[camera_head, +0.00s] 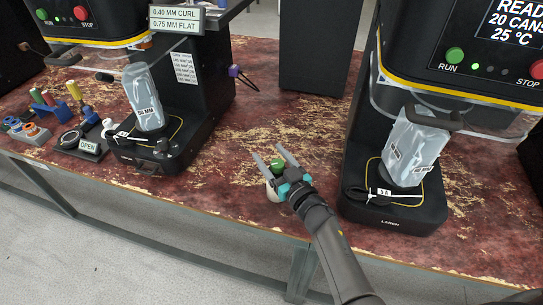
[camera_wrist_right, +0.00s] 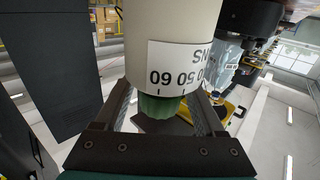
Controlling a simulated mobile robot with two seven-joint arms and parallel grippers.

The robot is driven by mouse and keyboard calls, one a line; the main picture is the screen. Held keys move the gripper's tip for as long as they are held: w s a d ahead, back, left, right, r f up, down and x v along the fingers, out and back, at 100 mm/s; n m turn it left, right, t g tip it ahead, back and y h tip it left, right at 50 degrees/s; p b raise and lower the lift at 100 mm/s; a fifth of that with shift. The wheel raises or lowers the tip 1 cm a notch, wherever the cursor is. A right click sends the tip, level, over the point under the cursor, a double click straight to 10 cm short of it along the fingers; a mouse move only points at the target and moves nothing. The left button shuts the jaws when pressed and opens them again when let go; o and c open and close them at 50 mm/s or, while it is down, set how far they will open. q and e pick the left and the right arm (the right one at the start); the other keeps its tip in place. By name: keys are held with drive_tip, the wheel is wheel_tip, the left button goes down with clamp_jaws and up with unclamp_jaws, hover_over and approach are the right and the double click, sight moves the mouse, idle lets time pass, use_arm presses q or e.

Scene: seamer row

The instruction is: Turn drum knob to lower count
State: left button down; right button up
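The drum is a cream cylinder with a white number scale that appears upside down in the right wrist view (camera_wrist_right: 172,35). Its green knob (camera_wrist_right: 162,106) sticks out of the drum's end, between my right fingers. In the head view the green knob (camera_head: 277,165) shows between the fingers above the table, and part of the cream drum shows at the gripper's left. My right gripper (camera_head: 271,153) is open, with a finger on each side of the knob and gaps visible in the wrist view. Most of the drum is hidden in the head view. My left gripper is not in view.
A black machine (camera_head: 400,215) with a bagged part stands close on the right. Another machine (camera_head: 160,150) stands on the left, beside small coloured tools (camera_head: 50,97). The worn red table (camera_head: 225,150) is clear around my right gripper; its front edge is close.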

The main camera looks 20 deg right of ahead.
clamp_jaws()
idle(0.3)
drive_tip(key=shift+m+h, duration=0.3)
drive_tip(key=shift+h, duration=0.4)
drive_tip(key=shift+d+m+h, duration=0.25)
drive_tip(key=shift+m+h, duration=0.45)
drive_tip(key=shift+h, duration=0.1)
drive_tip(key=shift+o, duration=0.6)
unclamp_jaws()
